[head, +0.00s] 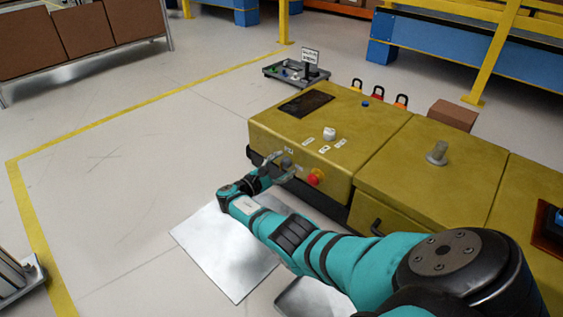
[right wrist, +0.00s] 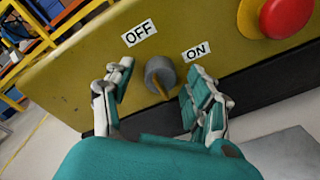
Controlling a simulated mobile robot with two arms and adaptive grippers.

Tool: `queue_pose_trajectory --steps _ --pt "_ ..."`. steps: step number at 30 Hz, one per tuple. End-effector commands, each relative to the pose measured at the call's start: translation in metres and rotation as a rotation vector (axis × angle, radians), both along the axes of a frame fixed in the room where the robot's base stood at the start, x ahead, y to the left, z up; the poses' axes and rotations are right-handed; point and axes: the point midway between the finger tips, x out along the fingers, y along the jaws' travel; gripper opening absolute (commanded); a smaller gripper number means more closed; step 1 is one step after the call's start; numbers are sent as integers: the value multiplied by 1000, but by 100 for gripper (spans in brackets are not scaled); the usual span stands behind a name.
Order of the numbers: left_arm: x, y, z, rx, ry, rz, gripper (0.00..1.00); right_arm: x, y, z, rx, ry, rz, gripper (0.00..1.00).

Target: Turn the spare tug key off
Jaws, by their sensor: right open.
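The key switch (right wrist: 160,74) is a grey round barrel with a brass-coloured key in it, on the front face of the yellow-green module (head: 345,165). In the right wrist view the OFF label (right wrist: 139,33) is at its upper left and the ON label (right wrist: 196,52) at its upper right. Which label the key points to I cannot tell. My right gripper (right wrist: 157,88) is open, one finger on each side of the switch, with visible gaps. In the head view my right gripper (head: 280,170) is at the module's front, largely covering the switch. My left gripper is not in view.
A red button (head: 315,177) sits right of the switch, with a white knob (head: 330,133) on top. A dark panel (head: 307,103) and several small coloured padlock-like parts are behind. Metal plates (head: 225,250) lie on the floor in front. Floor at left is open.

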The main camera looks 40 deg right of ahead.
Motion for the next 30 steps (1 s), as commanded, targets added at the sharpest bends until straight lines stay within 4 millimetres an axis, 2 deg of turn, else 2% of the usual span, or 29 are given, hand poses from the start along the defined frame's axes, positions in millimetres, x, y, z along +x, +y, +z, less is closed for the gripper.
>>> queue_pose_trajectory --steps 5,8,15,21,25,30 --pt "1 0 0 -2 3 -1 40 0 9 1 0 -2 2 56" --pt "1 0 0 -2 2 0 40 -2 26 1 2 -1 3 56" --pt "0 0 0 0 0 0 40 -6 78 5 3 -2 3 56" --pt "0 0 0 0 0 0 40 -9 109 7 1 1 1 56" --pt "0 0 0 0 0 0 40 -10 118 8 1 1 1 56" --pt "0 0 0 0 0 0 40 -10 121 8 0 1 1 56"
